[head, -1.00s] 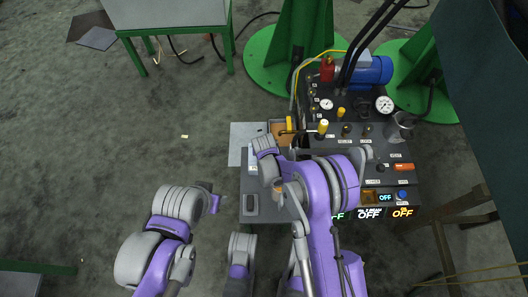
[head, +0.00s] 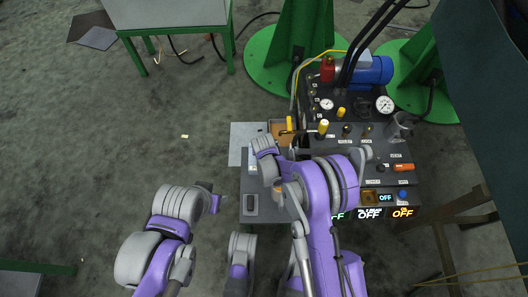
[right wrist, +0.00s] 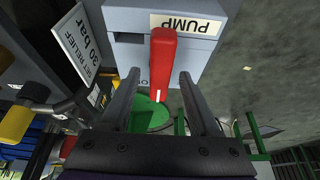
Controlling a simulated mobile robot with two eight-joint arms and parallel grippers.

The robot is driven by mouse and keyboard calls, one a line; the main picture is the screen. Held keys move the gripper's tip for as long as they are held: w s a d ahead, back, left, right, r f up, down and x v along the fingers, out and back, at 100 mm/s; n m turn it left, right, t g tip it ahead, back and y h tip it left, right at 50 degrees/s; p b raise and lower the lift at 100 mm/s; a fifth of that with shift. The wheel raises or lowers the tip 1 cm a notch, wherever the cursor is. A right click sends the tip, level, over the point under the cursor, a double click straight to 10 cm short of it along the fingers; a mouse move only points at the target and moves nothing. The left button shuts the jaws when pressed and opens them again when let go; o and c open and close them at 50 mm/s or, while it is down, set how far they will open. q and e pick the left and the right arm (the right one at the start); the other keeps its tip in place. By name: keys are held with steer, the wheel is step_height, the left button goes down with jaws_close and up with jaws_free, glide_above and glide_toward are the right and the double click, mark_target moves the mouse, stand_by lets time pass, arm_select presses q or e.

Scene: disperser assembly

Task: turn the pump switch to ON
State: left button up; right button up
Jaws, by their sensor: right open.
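The pump switch (right wrist: 162,62) is a red lever with a white mark at its tip, on a grey box (right wrist: 125,20) labelled PUMP, in the right wrist view. My right gripper (right wrist: 158,88) is open, with one dark finger on each side of the lever. Gaps show between the fingers and the lever, so it is not gripped. A letter O shows on the box beside the lever; other position marks are hidden. In the head view my right arm covers the right gripper and the switch.
The dark machine panel (head: 375,150) carries yellow and dark knobs, gauges and a blue motor (head: 370,72). Signs on its front read OFF (head: 369,213). A sign (right wrist: 82,40) reading SET RELIEF 30 bar stands beside the pump box. Floor at the left is mostly clear.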

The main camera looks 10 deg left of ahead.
steer(key=p+v, duration=0.2)
steer(key=v, duration=0.8)
steer(key=shift+r+p, duration=0.3)
steer(key=shift+r, duration=0.1)
steer(key=shift+s, duration=0.1)
